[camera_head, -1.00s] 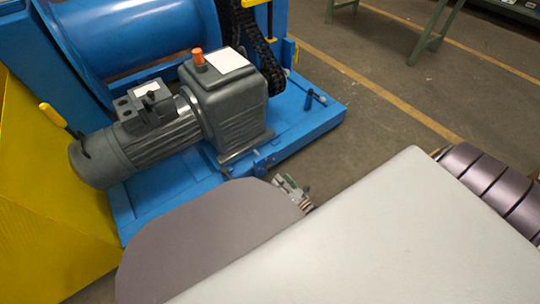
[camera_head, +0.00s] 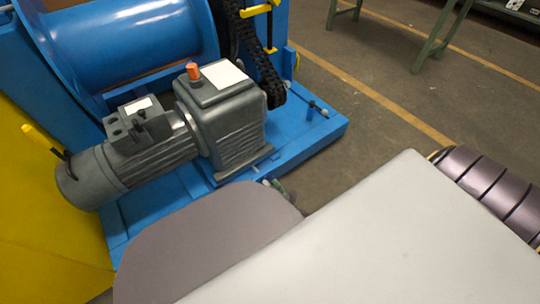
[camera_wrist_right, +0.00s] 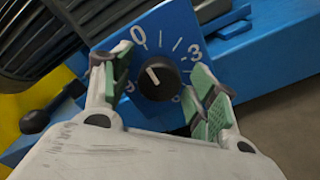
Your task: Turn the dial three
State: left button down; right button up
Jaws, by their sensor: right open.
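The dial (camera_wrist_right: 158,80) is a round black knob on a blue plate (camera_wrist_right: 172,32) in the right wrist view. Its white pointer line points up and left, roughly toward the 0. White numbers ring it: 0 at the upper left, 3 at the upper right; two others lie partly behind the fingers. My right gripper (camera_wrist_right: 160,84) is open, with one green-padded finger on each side of the knob and gaps visible between. In the head view only a bit of my right gripper (camera_head: 277,187) shows at the blue base's front edge; the dial is hidden there. My left gripper is out of view.
A grey motor and gearbox (camera_head: 235,125) with an orange cap sits on the blue base (camera_head: 310,125). A blue drum (camera_head: 130,40) and black chain (camera_head: 250,50) are behind. A yellow panel (camera_head: 45,220) stands at left.

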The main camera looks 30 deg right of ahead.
jog(key=c, duration=1)
